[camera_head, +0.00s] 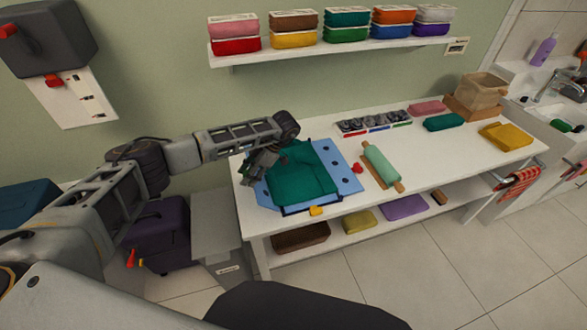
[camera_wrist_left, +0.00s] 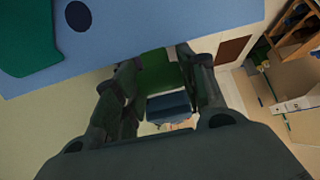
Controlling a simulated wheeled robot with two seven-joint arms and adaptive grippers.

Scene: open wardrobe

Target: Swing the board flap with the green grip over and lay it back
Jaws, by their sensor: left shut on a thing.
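The blue folding board (camera_head: 345,178) lies on the white table, with dark round holes in its right part. A green folded garment (camera_head: 300,178) covers its middle. A strip of the board's left side (camera_head: 260,194) shows beside the garment. My left gripper (camera_head: 262,162) is at the board's back left edge. In the left wrist view the gripper (camera_wrist_left: 155,66) is shut on the green grip (camera_wrist_left: 160,76), at the edge of the blue board (camera_wrist_left: 150,35). The gripper hides the grip in the head view. My right gripper is not in view.
A red grip (camera_head: 357,168) and a yellow grip (camera_head: 316,211) show at the board's edges. A rolling pin (camera_head: 381,165) lies to the right. A wall shelf (camera_head: 345,45) holds folded cloths above. Bare white tabletop (camera_head: 440,155) lies further right.

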